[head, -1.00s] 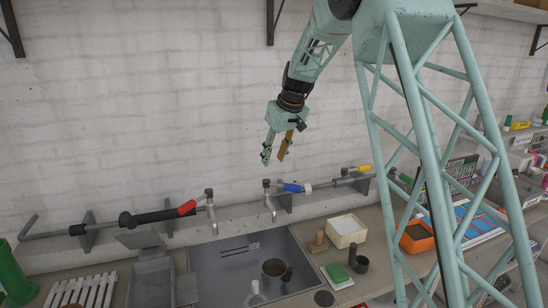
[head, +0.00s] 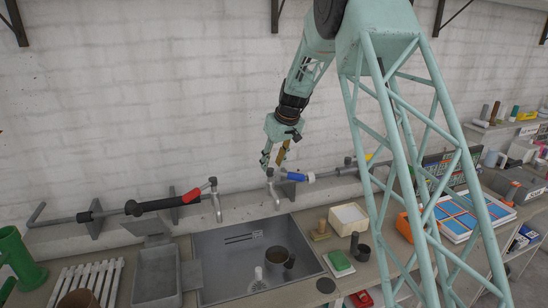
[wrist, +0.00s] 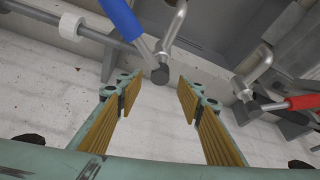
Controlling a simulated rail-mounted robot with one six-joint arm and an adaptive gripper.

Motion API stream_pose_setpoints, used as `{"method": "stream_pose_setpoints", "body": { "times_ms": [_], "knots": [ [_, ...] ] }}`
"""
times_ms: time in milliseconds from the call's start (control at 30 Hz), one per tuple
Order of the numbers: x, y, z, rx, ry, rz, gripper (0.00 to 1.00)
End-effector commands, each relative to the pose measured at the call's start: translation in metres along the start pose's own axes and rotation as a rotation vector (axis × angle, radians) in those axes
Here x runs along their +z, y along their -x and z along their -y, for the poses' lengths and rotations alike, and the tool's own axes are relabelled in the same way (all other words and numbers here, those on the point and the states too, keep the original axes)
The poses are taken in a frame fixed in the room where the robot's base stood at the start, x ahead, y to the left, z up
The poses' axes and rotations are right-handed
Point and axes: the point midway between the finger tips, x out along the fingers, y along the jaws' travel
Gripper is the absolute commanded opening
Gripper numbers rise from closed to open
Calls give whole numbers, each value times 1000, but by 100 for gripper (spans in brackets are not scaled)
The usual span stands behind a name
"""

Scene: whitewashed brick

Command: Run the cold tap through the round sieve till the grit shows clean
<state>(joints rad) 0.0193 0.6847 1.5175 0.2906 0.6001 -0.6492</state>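The cold tap with a blue lever (head: 292,177) is on the wall pipe behind the sink (head: 218,262). Its blue lever (wrist: 122,18) and valve body (wrist: 160,72) show in the wrist view. My gripper (head: 273,164) points down just above this tap in the head view. In the wrist view my gripper (wrist: 158,88) is open and empty, with the valve body beyond and between its fingertips; contact cannot be told. A dark round vessel (head: 275,258), seemingly the round sieve, sits in the sink with a dark handle at its right. Any grit inside is too small to tell.
A second tap with a red lever (head: 192,195) is to the left. It also shows in the wrist view (wrist: 303,101). A white-topped object (head: 258,280) stands in the sink. A grey trough (head: 157,272) is left; a white box (head: 348,217) and green block (head: 340,261) are right.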

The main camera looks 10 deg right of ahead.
Motion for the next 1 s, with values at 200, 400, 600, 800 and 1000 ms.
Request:
{"method": "stream_pose_setpoints", "body": {
  "times_ms": [200, 400, 600, 800, 1000],
  "knots": [
    [0, -22, 0, -1, 0, 1, 34],
    [0, -34, 0, 0, 0, 0, 34],
    [0, -39, 0, 1, 0, 0, 34],
    [0, -39, 0, 0, 0, 0, 34],
    [0, -39, 0, 0, 0, 0, 22]
  ]
}}
